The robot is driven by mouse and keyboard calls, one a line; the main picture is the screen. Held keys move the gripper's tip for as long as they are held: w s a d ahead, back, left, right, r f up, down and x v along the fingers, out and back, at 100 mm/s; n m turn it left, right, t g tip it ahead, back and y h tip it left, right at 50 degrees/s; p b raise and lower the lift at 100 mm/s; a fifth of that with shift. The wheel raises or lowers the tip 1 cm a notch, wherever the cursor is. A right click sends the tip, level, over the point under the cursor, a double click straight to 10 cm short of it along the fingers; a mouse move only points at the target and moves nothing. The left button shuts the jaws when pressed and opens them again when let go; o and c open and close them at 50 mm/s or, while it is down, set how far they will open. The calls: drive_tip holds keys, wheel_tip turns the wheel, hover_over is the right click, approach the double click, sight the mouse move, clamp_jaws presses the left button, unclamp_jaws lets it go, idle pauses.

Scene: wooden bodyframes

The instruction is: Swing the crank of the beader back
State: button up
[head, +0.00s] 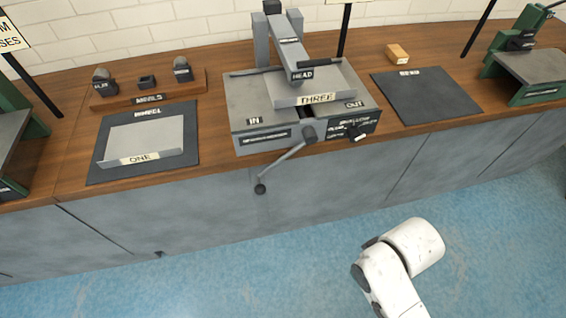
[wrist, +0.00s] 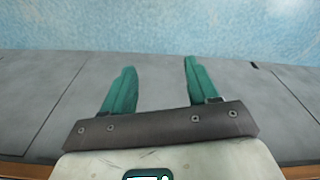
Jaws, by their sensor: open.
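The beader (head: 262,100) is a grey machine on the wooden bench in the head view, with a head arm labelled HEAD over its bed. Its crank (head: 285,164) comes from a hub at the front and slants down and left past the bench edge, ending in a dark knob (head: 260,188). A grey panel labelled THREE (head: 318,88) lies on the bed under the head, between the IN and OUT labels. My gripper (wrist: 160,65) shows only in the wrist view: its two green fingers are apart with nothing between them, over the grey cabinet front and blue floor. The crank is not in that view.
A grey panel labelled ONE (head: 145,140) lies on a dark mat (head: 98,168) to the left. A wooden rack (head: 150,95) with dark pieces is behind it. A dark mat (head: 428,98) and wooden block (head: 397,53) are right. Green machines (head: 525,62) stand at both ends.

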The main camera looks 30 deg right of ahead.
drive_tip(key=w+a+m+t+y+b, duration=0.1)
drive_tip(key=w+a+t+y, duration=0.2)
drive_tip(key=w+a+t, duration=0.6)
drive_tip(key=w+a+t+y, duration=0.3)
drive_tip(key=w+a+t, duration=0.3)
drive_tip(key=w, duration=0.6)
drive_tip(key=w+d+f+m+t+h, duration=0.1)
drive_tip(key=w+d+m+t+h, duration=0.1)
drive_tip(key=w+m+h, duration=0.4)
drive_tip(key=w, duration=0.5)
drive_tip(key=shift+w+d+f+m, duration=0.25)
drive_tip(key=shift+d+m, duration=0.05)
drive_tip(key=shift+d, duration=0.05)
clamp_jaws()
